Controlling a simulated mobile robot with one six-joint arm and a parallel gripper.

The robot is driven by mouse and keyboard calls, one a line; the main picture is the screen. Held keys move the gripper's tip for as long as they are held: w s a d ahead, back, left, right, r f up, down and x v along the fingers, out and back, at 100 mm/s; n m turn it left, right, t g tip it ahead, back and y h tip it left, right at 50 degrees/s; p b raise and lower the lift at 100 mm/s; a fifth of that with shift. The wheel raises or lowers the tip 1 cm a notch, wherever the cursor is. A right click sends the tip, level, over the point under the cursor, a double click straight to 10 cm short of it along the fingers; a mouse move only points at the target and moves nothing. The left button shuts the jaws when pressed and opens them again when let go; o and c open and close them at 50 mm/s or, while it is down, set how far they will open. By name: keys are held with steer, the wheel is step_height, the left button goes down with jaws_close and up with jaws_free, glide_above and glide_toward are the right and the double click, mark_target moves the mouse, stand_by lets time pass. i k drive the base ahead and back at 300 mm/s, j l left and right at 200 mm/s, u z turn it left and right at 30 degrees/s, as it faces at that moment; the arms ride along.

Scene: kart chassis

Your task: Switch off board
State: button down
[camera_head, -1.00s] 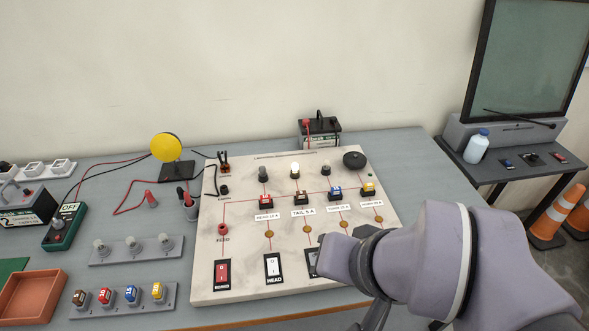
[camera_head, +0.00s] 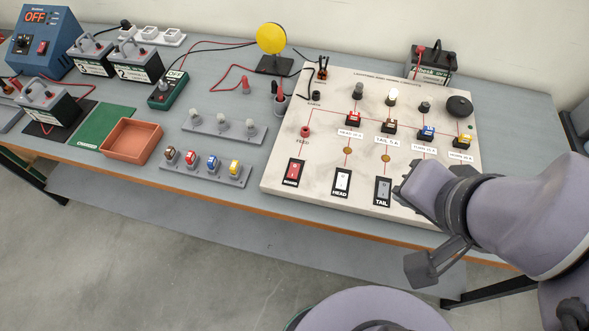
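The pale test board (camera_head: 275,180) lies on the bench at right of centre. A red rocker switch (camera_head: 291,173) sits at its lower left, below the red feed socket (camera_head: 305,132). Of the bulbs along the top, the one above TAIL (camera_head: 392,96) looks bright, as if lit; the others look dark. My gripper (camera_head: 408,192) is over the board's lower right, just right of TAIL, hiding the switches there. Its fingers are not clearly seen.
An orange tray (camera_head: 130,141), a fuse rack (camera_head: 205,174) and a bulb rack (camera_head: 225,127) stand left of the board. Several batteries (camera_head: 135,60) and a blue supply reading OFF (camera_head: 43,41) stand farther left. A yellow disc lamp (camera_head: 271,39) stands behind. Open floor lies in front.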

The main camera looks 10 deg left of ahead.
mark_target(293, 174)
steer(key=i+j, duration=0.1)
steer(key=j, duration=1.75)
steer(key=i+z, duration=0.05)
steer(key=i, duration=0.05)
